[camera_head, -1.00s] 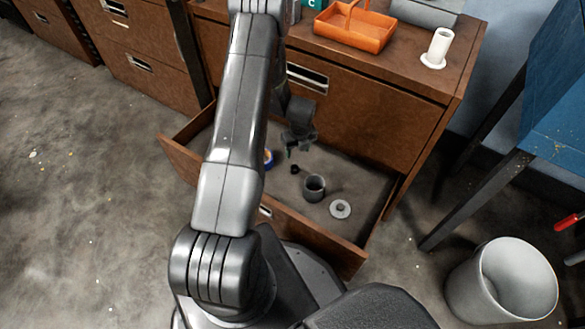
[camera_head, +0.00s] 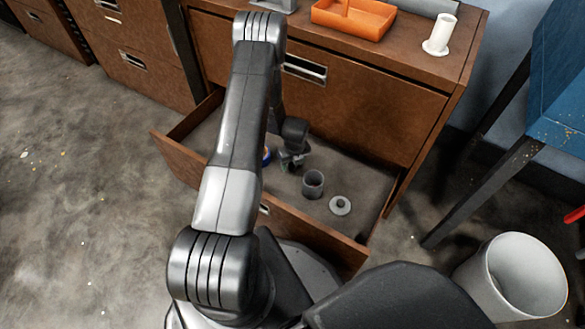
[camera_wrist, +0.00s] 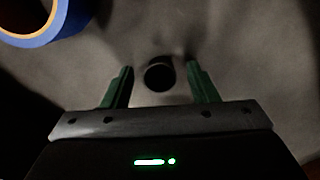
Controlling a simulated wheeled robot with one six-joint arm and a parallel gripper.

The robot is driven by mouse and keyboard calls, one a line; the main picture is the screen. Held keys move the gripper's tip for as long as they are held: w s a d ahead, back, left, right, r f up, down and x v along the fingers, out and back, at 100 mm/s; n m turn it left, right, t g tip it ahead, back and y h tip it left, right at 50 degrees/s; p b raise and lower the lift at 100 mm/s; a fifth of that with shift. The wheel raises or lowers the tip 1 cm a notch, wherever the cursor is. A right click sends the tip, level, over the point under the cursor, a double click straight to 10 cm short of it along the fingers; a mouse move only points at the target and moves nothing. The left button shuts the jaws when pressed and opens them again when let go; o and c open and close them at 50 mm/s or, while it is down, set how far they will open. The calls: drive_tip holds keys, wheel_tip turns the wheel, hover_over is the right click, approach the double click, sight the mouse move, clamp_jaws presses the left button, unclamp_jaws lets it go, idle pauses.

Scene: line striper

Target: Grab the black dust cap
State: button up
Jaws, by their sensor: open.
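The black dust cap (camera_wrist: 159,75) is a small dark round piece on the grey drawer floor in the wrist view. My gripper (camera_wrist: 160,85) is open, with its two green fingers on either side of the cap and a gap on both sides. I cannot tell how far above the floor the fingertips are. In the head view my gripper (camera_head: 290,163) is down inside the open drawer (camera_head: 354,180), and the cap is hidden there by the gripper.
A blue tape roll (camera_wrist: 40,22) lies to the left of the gripper. A grey cup (camera_head: 313,184) and a grey disc with a knob (camera_head: 340,205) lie to its right in the drawer. An orange tray (camera_head: 352,20) and a white spool (camera_head: 440,36) stand on the cabinet top.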

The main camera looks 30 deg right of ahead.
drive_tip(key=c, duration=1)
drive_tip(key=shift+r, duration=0.2)
